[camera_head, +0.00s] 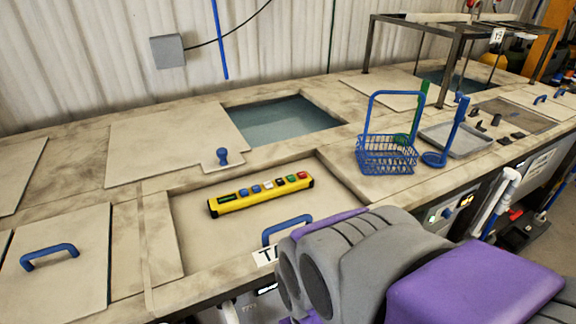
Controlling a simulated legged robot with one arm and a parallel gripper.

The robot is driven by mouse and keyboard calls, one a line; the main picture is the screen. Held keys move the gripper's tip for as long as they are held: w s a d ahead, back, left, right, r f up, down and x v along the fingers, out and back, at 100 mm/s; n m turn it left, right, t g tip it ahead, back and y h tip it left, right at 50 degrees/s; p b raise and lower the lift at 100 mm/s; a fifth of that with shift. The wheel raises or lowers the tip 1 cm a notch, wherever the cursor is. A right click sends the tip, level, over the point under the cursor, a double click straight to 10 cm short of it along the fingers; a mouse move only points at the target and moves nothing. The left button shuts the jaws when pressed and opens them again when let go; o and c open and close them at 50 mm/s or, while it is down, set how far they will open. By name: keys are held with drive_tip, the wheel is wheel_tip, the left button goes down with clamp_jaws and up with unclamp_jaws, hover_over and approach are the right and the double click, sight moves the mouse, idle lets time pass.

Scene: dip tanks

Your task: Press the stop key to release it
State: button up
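A yellow control box (258,195) lies on the recessed lid panel near the middle, running slightly up to the right. It carries a row of coloured buttons and a dark green display at its left end. A red button (302,176) sits at its right end; its label is too small to read, and I cannot tell whether it is pressed in. My arm's grey and purple links fill the lower right. My gripper is not in view, so I cannot tell its state or its distance from the box.
A blue lid handle (286,228) stands just in front of the control box. A blue wire basket (387,154) and a grey tray (457,139) stand to its right. An open water tank (278,121) lies behind. A blue knob (222,156) sits on the lid at left.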

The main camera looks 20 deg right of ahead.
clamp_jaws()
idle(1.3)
